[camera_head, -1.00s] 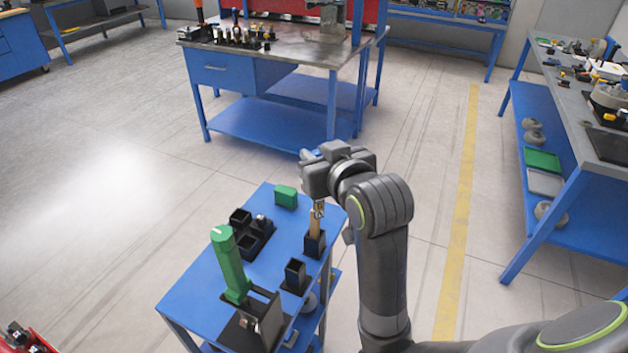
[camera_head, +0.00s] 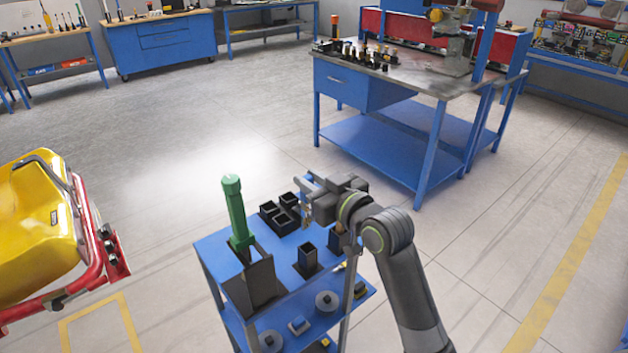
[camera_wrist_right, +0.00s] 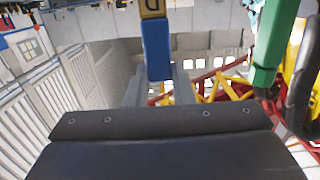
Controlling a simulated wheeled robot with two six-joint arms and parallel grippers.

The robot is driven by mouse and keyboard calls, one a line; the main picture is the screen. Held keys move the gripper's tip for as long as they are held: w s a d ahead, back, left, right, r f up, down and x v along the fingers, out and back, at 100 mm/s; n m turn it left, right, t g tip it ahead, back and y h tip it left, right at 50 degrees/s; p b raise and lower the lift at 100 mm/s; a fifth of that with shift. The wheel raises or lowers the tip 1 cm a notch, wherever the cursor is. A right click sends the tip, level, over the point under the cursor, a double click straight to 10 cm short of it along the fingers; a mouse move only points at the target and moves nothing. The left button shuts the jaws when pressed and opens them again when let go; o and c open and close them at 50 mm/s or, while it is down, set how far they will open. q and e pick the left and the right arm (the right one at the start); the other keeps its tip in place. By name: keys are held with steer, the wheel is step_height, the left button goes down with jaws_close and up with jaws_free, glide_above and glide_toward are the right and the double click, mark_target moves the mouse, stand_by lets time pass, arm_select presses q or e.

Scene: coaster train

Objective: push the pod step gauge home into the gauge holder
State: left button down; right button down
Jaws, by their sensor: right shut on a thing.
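My right gripper (camera_head: 310,190) is over the blue cart, shut on a slim piece that I take to be the pod step gauge. In the head view its brass-coloured part (camera_head: 306,222) hangs below the jaws. In the right wrist view the held piece (camera_wrist_right: 157,48) is blue with a marked yellow end, between the grey fingers. A small black socket (camera_head: 335,240) stands partly behind my arm, and an empty one (camera_head: 308,259) stands nearer. I cannot tell which is the gauge holder. The piece appears clear of both. My left gripper is not in view.
The blue cart top (camera_head: 215,250) carries a tall green handle (camera_head: 235,210) in a black stand (camera_head: 262,283) and a black multi-cell box (camera_head: 279,214). Discs lie on its lower shelf. A yellow-and-red coaster car (camera_head: 45,225) stands left, a workbench (camera_head: 390,90) behind.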

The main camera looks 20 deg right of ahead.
step_height(320, 180, down, 4)
steer(key=b, duration=0.3)
steer(key=shift+w+a+r, duration=0.1)
steer(key=shift+r, duration=0.1)
steer(key=shift+f, duration=0.15)
steer(key=shift+f, duration=0.1)
steer(key=shift+f+b, duration=0.6)
steer(key=shift+f, duration=0.1)
steer(key=shift+r+p, duration=0.1)
steer(key=shift+p, duration=0.2)
